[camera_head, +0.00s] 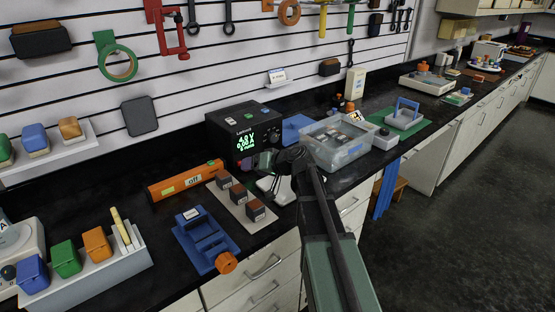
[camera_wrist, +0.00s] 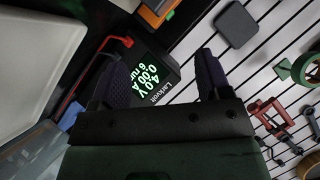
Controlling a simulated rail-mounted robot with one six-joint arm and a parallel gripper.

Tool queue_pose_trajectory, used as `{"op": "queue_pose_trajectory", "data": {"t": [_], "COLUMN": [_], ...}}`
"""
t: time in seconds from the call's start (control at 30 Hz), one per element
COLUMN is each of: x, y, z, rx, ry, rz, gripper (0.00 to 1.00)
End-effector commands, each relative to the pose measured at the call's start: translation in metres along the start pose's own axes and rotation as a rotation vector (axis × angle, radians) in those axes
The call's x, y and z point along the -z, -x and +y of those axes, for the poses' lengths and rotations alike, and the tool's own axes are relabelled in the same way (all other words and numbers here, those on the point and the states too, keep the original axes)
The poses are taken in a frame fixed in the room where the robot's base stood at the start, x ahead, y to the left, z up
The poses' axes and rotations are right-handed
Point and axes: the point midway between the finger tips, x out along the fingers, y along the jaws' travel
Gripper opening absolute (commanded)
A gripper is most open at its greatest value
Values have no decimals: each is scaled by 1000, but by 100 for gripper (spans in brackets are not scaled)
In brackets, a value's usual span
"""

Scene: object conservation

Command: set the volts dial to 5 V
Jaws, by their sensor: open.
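The black Larkvolt power supply (camera_head: 232,124) stands at the back of the bench against the slatted wall. Its green display (camera_head: 246,141) reads about 4.0 V and 0.00 A. My gripper (camera_head: 262,161) is in front of the supply's lower front, its jaws apart. In the wrist view my gripper (camera_wrist: 164,72) shows two dark fingers spread apart, with the display (camera_wrist: 150,77) seen rotated between and beyond them, reading 4.0 V. Nothing shows between the fingers. I cannot make out the volts dial clearly; the front's knobs are small or partly covered by my gripper.
An orange level-like bar (camera_head: 185,181) marked "off" lies left of the supply. A tray with dark blocks (camera_head: 237,201) and a blue vise (camera_head: 206,240) are in front. A clear bin (camera_head: 336,151) stands close right of my arm. A red lead (camera_wrist: 118,40) runs beside the supply.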

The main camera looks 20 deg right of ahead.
Motion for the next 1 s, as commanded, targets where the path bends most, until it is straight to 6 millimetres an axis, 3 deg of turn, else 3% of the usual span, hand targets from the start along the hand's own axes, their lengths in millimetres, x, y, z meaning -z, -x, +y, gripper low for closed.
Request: {"op": "queue_pose_trajectory", "data": {"t": [0.03,0.1,0.2,0.27,0.4,0.53,1.0], "x": [9,39,74,87,98,103,156], "y": [-14,-8,12,23,34,28,-51], "z": [50,97,151,167,171,169,167], "rx": [20,44,51,50,49,51,52], "ry": [-19,-47,-85,-100,-111,-111,-111], "rz": [110,282,484,554,601,597,594], "gripper": [71,71,71,71,71,71,71]}}
